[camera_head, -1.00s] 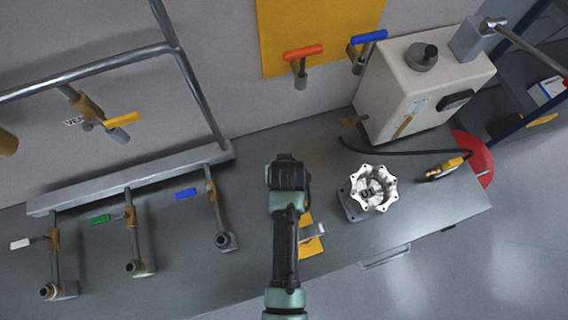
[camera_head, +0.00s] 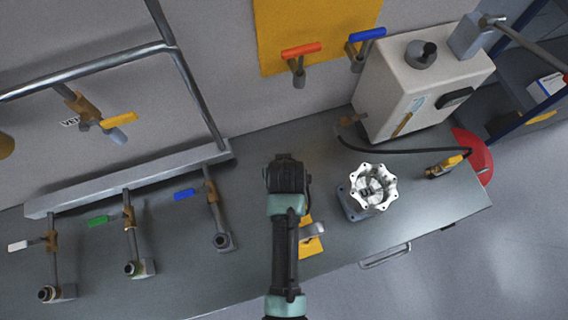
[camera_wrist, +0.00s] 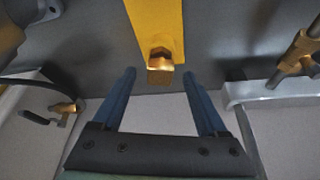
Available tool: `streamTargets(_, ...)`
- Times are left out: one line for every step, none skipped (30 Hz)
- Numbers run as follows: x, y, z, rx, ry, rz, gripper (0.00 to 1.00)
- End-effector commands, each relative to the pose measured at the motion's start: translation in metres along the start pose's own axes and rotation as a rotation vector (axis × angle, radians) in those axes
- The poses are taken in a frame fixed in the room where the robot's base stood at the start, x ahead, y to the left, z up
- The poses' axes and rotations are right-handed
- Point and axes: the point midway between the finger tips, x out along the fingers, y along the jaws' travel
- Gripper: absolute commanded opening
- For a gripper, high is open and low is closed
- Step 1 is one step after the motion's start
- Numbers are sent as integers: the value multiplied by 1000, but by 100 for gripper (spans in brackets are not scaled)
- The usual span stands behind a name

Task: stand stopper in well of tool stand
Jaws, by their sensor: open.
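A brass-coloured piece with a hexagonal end (camera_wrist: 160,62), which looks like the stopper, shows in the wrist view at the end of the yellow strip. It lies in line with the gap between the fingers of my gripper (camera_wrist: 160,76). The blue fingers are open, one to each side of it, and the piece is not gripped. How far beyond the fingertips it is, I cannot tell. In the head view my arm hides this piece. A grey metal part (camera_head: 314,232) stands on the yellow mat (camera_head: 312,247) beside my arm; whether it is the tool stand I cannot tell.
A flanged silver housing (camera_head: 373,187) on a grey base is to the right. Valve pipes (camera_head: 215,205) stand to the left. The bench's right front is clear.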

Motion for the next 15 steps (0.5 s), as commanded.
streamTargets(-9,0,0,0,3,0,76)
streamTargets(-14,0,0,0,2,0,76)
streamTargets(-21,0,0,0,3,0,76)
streamTargets(-27,0,0,0,3,0,76)
streamTargets(-32,0,0,0,3,0,76)
streamTargets(-40,0,0,0,4,1,76)
streamTargets(-45,0,0,0,4,0,76)
streamTargets(-51,0,0,0,4,1,76)
streamTargets(-58,0,0,0,4,1,76)
streamTargets(-64,0,0,0,3,1,76)
streamTargets(-69,0,0,0,4,1,76)
streamTargets(-75,0,0,0,4,1,76)
streamTargets(-80,0,0,0,2,0,76)
streamTargets(-84,0,0,0,3,1,76)
streamTargets(-90,0,0,0,3,1,76)
